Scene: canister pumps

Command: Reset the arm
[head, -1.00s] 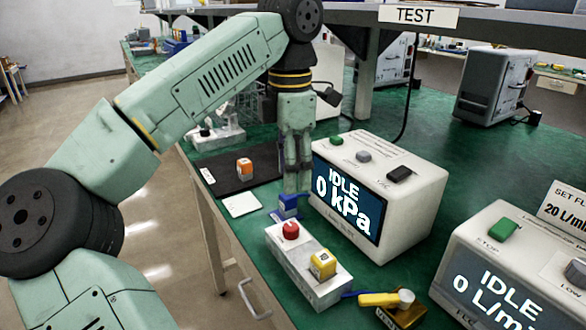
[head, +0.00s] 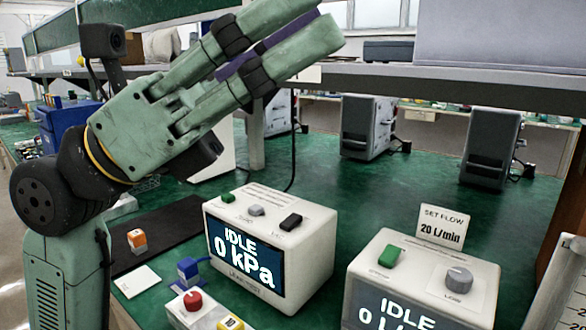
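My gripper (head: 322,18) is in the upper middle of the head view, raised well above the bench and close to the camera. Its two green fingers point up and to the right, side by side. A dark purple strip shows between them, and I cannot tell whether the fingertips meet. No object shows clearly in its grip. My green arm stands upright at the left edge, with a dark wrist joint behind the gripper.
Below are a white IDLE 0 kPa box (head: 308,248), an IDLE flow box (head: 455,278), a red-button box (head: 190,318), a blue part (head: 188,271) and an orange-white block (head: 137,240) on a dark mat (head: 172,226).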

